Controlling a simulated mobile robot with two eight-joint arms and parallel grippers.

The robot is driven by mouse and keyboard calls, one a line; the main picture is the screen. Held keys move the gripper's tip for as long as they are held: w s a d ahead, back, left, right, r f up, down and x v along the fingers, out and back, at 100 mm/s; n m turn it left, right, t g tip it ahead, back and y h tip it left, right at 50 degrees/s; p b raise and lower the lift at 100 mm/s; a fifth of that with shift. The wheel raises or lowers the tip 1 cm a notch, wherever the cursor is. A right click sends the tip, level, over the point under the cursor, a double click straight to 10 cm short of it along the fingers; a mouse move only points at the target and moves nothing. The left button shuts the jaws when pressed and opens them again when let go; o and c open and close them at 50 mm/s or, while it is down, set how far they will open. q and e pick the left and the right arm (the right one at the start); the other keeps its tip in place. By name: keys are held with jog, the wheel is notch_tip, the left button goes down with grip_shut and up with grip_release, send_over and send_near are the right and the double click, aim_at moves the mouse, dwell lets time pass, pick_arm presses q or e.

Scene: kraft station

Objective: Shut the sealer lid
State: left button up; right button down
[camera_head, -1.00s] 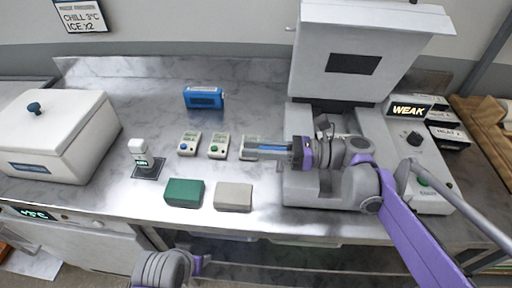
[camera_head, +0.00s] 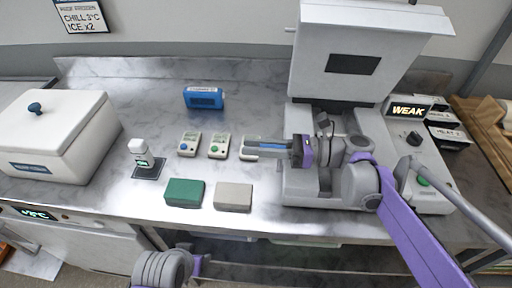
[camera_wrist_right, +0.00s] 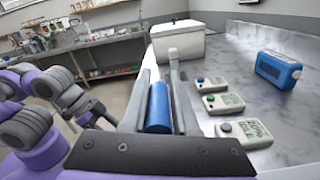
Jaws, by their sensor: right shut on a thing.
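The sealer stands at the right of the bench in the head view. Its grey lid (camera_head: 312,58), with a dark window, is raised and stands open above the base (camera_head: 296,190). My right gripper (camera_head: 262,149) reaches left across the base at the front, well below the raised lid. It is shut on a blue rod-like thing, which shows between the fingers in the right wrist view (camera_wrist_right: 158,108). My right arm hides part of the sealer base. Part of my left arm shows at the bottom of the head view, but its fingertips do not.
Several small meters (camera_head: 219,146) lie left of the right gripper; it overlaps one. A green block (camera_head: 184,193) and a grey block (camera_head: 233,197) lie in front. A blue device (camera_head: 203,98), a small white bottle (camera_head: 140,148) and a white lidded box (camera_head: 50,135) stand farther left.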

jog(key=c, duration=0.7)
grip_release()
jog(key=shift+w, duration=0.25)
jog(key=shift+c, duration=0.2)
jog(key=d, duration=1.1)
